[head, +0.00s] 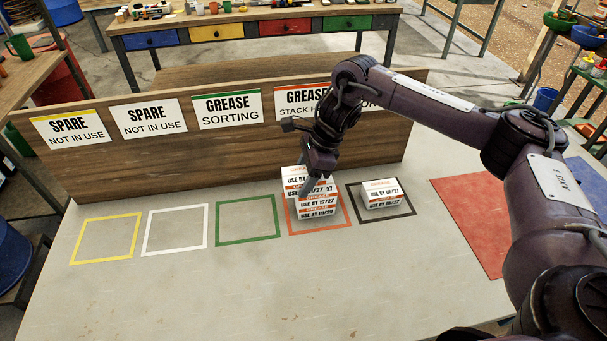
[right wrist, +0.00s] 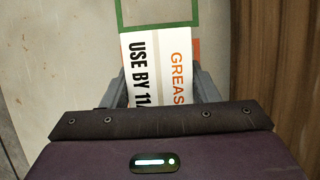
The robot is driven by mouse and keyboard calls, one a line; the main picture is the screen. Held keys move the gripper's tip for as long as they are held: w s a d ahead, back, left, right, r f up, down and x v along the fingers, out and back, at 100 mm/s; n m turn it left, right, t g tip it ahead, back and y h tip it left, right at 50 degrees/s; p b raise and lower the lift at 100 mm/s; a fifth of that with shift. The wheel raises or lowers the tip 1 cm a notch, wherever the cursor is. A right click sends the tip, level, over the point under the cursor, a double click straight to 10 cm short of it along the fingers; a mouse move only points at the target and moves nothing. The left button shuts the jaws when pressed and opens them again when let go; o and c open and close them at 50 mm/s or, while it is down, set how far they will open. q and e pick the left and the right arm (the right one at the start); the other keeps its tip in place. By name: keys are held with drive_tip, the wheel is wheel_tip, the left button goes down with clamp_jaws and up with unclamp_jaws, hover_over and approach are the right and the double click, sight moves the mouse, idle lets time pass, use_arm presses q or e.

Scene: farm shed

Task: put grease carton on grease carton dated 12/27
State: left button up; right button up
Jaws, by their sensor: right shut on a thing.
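My right gripper (head: 312,186) is shut on a white grease carton (head: 293,173) with an orange band. In the right wrist view the held carton (right wrist: 155,62) reads "USE BY 11/", the rest hidden, and sits between both fingers. In the head view it is at the top of the stack in the orange square, slightly left of the cartons below. The grease carton dated 12/27 (head: 318,202) is below it, on a carton dated 01/28 (head: 318,213). My fingers partly hide the stack; I cannot tell whether the held carton touches it. My left gripper is not in view.
The green (head: 247,241), white (head: 174,250) and yellow (head: 100,260) squares are empty. A wooden board with signs (head: 190,147) stands behind. A red area (head: 468,215) lies at right.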

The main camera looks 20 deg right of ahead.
sight(305, 173)
drive_tip(key=shift+f, duration=0.2)
drive_tip(key=o, duration=1)
drive_tip(key=shift+r, duration=0.1)
drive_tip(key=shift+o, duration=0.2)
drive_tip(key=shift+r, duration=0.15)
drive_tip(key=b+v, duration=0.1)
drive_tip(key=v, duration=0.4)
drive_tip(key=shift+d+r, duration=0.1)
drive_tip(key=shift+r, duration=0.1)
drive_tip(key=p+v, duration=0.1)
drive_tip(key=v, duration=0.5)
drive_tip(key=shift+r+p, duration=0.25)
drive_tip(key=shift+p, duration=0.1)
drive_tip(key=shift+s+d, duration=0.15)
